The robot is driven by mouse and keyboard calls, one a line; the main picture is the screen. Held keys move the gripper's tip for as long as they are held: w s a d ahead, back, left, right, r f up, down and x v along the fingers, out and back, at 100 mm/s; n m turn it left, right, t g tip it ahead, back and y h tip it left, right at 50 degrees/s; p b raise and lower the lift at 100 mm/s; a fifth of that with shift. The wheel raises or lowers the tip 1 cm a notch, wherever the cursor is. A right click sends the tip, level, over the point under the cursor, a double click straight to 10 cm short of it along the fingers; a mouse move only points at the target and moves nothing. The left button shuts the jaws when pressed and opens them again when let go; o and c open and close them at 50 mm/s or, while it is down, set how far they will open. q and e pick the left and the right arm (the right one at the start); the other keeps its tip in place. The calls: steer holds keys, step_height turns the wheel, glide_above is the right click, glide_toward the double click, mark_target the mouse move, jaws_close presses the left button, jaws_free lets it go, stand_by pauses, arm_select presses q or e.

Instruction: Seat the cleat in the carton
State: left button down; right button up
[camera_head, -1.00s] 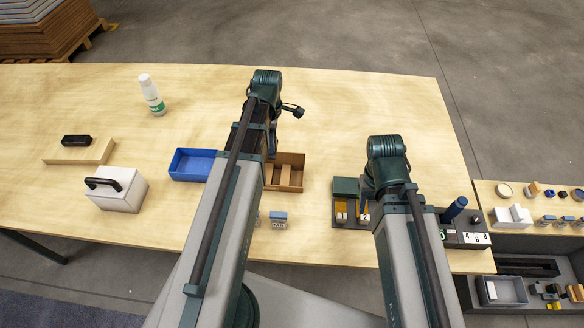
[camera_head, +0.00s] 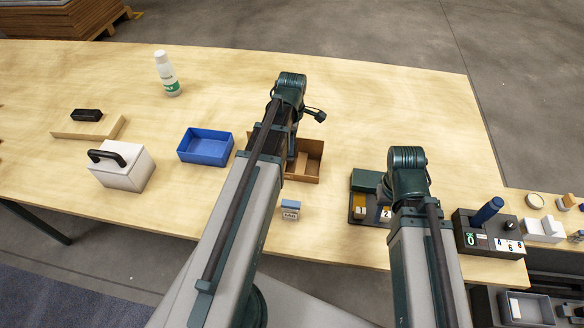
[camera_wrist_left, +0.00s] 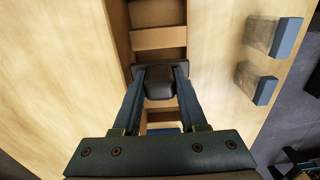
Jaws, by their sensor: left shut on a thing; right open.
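The carton (camera_head: 315,162) is an open brown box with inner dividers, right of the blue tray in the head view. It also shows in the left wrist view (camera_wrist_left: 159,40). My left gripper (camera_wrist_left: 160,76) is shut on a dark grey block with a wider flat part, seemingly the cleat (camera_wrist_left: 160,88). The block is over the carton's compartments; I cannot tell whether it touches the carton. In the head view my left arm hides the block and part of the carton. My right gripper (camera_head: 385,211) is open, mostly hidden by its wrist, at a dark tray (camera_head: 358,218).
A blue tray (camera_head: 205,148) stands left of the carton. A dark counter unit (camera_head: 490,235) is at right.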

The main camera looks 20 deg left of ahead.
arm_select(q)
steer(key=shift+f+b, duration=3.3)
steer(key=shift+f, duration=0.7)
arm_select(e)
steer(key=shift+f, duration=4)
arm_select(q)
steer(key=shift+f, duration=0.2)
arm_select(e)
steer(key=shift+f, duration=0.2)
arm_select(q)
steer(key=shift+c, duration=2.2)
jaws_free()
steer(key=shift+r, duration=0.2)
arm_select(e)
steer(key=shift+r, duration=0.2)
